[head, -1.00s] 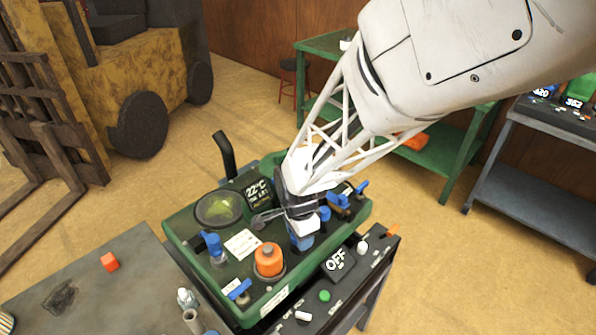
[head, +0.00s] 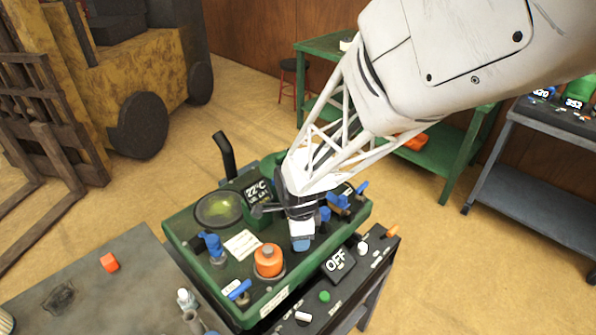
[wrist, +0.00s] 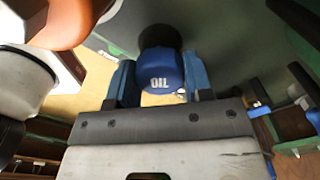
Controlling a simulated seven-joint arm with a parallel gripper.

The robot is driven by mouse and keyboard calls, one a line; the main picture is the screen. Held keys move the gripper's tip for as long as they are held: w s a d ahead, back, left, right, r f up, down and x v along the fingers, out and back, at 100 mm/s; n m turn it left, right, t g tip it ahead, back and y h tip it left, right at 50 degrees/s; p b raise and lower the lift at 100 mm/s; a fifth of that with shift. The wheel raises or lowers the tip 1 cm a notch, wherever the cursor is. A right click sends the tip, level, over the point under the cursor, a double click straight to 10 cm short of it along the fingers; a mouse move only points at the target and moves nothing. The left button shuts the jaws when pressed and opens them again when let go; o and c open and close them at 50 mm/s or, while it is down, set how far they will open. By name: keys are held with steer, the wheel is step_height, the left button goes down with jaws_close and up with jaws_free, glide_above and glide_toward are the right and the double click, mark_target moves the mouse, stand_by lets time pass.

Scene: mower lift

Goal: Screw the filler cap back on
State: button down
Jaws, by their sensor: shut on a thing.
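The filler cap (wrist: 160,72) is blue, with "OIL" in white on its top, in the wrist view. My gripper (wrist: 160,82) is shut on it, with a blue finger pad on each side. A dark round shape shows just beyond the cap; I cannot tell whether the cap is engaged on a neck.
An orange knob (head: 268,261), a blue valve (head: 213,246) and a round sight glass (head: 219,209) stand close by on the housing. More blue valves (head: 341,201) stand to the right. A black pipe (head: 224,156) rises behind.

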steer(key=shift+m, duration=0.7)
steer(key=shift+c, duration=2.1)
jaws_free()
steer(key=shift+r, duration=0.1)
steer(key=shift+r, duration=3.9)
